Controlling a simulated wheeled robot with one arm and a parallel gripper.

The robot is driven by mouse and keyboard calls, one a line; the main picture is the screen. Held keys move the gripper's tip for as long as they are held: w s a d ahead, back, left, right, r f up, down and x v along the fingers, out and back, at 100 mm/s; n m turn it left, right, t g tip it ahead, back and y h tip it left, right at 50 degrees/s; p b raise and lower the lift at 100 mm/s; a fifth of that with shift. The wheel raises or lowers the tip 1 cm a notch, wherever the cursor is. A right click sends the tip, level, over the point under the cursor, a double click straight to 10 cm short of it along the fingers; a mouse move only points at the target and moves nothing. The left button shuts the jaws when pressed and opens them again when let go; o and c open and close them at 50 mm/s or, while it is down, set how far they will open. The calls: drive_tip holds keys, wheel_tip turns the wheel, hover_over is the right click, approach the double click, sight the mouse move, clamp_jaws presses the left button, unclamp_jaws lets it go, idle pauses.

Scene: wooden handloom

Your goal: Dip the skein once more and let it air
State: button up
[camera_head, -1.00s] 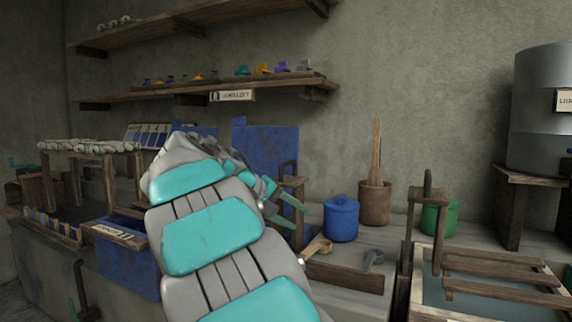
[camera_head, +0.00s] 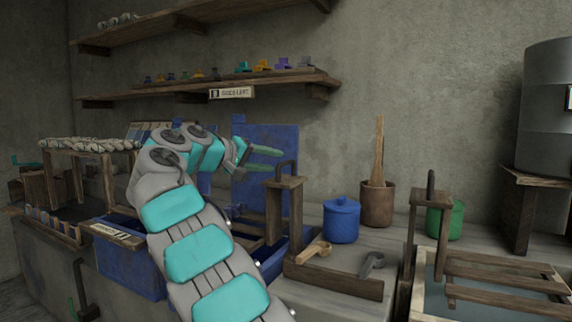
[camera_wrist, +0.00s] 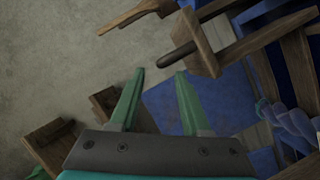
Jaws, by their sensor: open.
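My gripper (camera_head: 270,162) is raised over the blue vat, its green fingers pointing right; it is open and empty, and its fingers (camera_wrist: 160,76) are apart in the wrist view. The blue vat (camera_head: 128,272) stands below, partly hidden by my arm. Blue strands that look like the dyed skein (camera_wrist: 287,122) show at the right of the wrist view, apart from the fingers; I cannot tell what they hang on. In the head view my arm hides that area. Pale skeins (camera_head: 90,144) lie on a wooden rack at the left.
A wooden post with a dark handle (camera_head: 284,200) stands close to my gripper. A blue lidded pot (camera_head: 341,220), a wooden mortar (camera_head: 376,205), a ladle (camera_head: 314,252) and a framed basin (camera_head: 490,305) are to the right. A blue panel (camera_head: 275,140) is behind.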

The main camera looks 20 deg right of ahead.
sight(285, 163)
drive_tip(key=x, duration=0.6)
drive_tip(key=shift+a+f, duration=0.1)
clamp_jaws()
idle(1.2)
